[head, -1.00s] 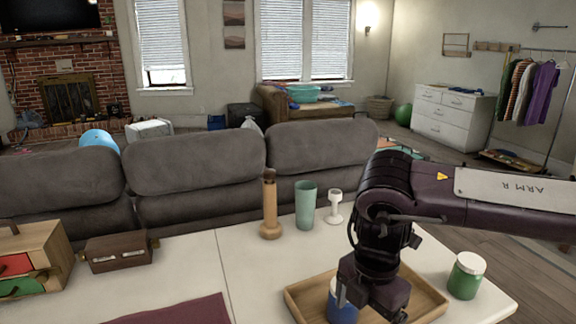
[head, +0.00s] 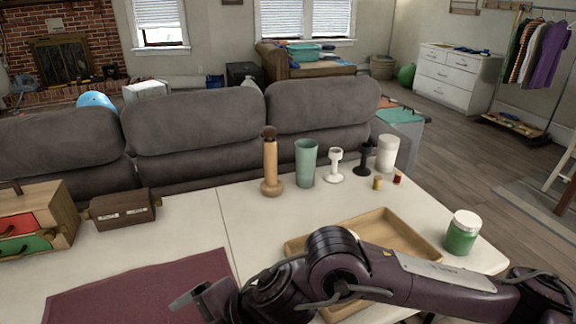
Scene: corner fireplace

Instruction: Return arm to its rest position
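My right arm comes in from the right and lies folded low across the front of the table, in front of the wooden tray (head: 405,229). My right gripper (head: 190,299) points left, over the front edge of the dark red mat (head: 130,290). I cannot tell whether its fingers are open or shut, and I see nothing held in it. The arm hides the near part of the tray, and the visible part of the tray is empty. My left gripper is out of view.
A green jar (head: 462,233) stands right of the tray. A wooden mill (head: 270,165), green cup (head: 305,163), white goblet (head: 335,165), dark goblet (head: 365,160) and white canister (head: 387,153) stand behind it. A drawer box (head: 58,212) and brown case (head: 122,209) stand left.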

